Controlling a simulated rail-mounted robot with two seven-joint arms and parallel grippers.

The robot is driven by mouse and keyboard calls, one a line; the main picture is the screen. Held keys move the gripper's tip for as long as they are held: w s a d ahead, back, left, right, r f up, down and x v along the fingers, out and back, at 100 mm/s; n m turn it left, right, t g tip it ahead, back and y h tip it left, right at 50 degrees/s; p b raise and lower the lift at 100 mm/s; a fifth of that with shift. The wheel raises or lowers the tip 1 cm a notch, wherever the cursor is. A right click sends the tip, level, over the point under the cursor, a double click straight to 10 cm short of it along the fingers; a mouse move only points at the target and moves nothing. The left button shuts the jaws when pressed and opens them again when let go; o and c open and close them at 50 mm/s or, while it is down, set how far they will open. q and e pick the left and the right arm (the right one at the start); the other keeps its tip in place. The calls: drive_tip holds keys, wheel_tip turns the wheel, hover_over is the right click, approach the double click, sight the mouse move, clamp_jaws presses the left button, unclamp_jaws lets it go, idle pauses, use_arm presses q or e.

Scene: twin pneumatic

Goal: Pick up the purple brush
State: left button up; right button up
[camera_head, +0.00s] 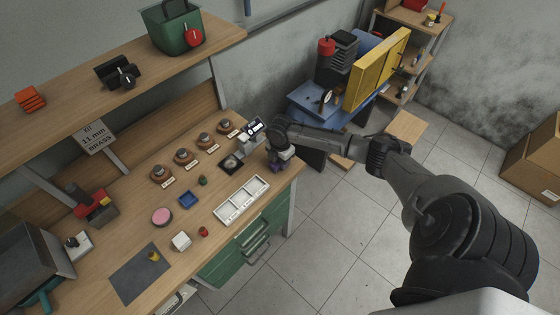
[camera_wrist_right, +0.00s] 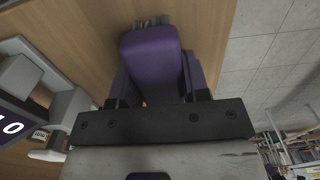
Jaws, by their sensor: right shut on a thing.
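The purple brush (camera_wrist_right: 155,52) fills the middle of the right wrist view, its bristle end pointing to the top of that picture. My right gripper (camera_head: 281,158) is at the right end of the wooden workbench, and a bit of purple (camera_head: 276,166) shows beneath it in the head view. The gripper is shut on the brush, with the fingers on either side of it. The bench top lies behind it; I cannot tell whether the brush touches the wood. My left gripper is not in view.
A white divided tray (camera_head: 241,200) lies left of my right gripper. A small scale-like device with a display (camera_head: 255,126) stands close behind it. Several round brown pieces line the back of the bench (camera_head: 206,140).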

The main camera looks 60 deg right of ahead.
drive_tip(key=shift+c, duration=0.8)
drive_tip(key=shift+r, duration=0.2)
drive_tip(key=shift+r, duration=0.3)
drive_tip(key=r, duration=0.3)
drive_tip(key=shift+s+r+p, duration=0.25)
drive_tip(key=shift+r+p, duration=0.1)
drive_tip(key=s+a+r+p, duration=0.1)
drive_tip(key=s+a+r, duration=0.1)
drive_tip(key=s, duration=0.3)
drive_tip(key=s+a+r+p, duration=0.1)
drive_tip(key=s+r, duration=0.3)
drive_tip(key=s, duration=0.1)
drive_tip(key=shift+s+a+r, duration=0.15)
drive_tip(key=shift+s+a, duration=0.1)
drive_tip(key=shift+a, duration=0.1)
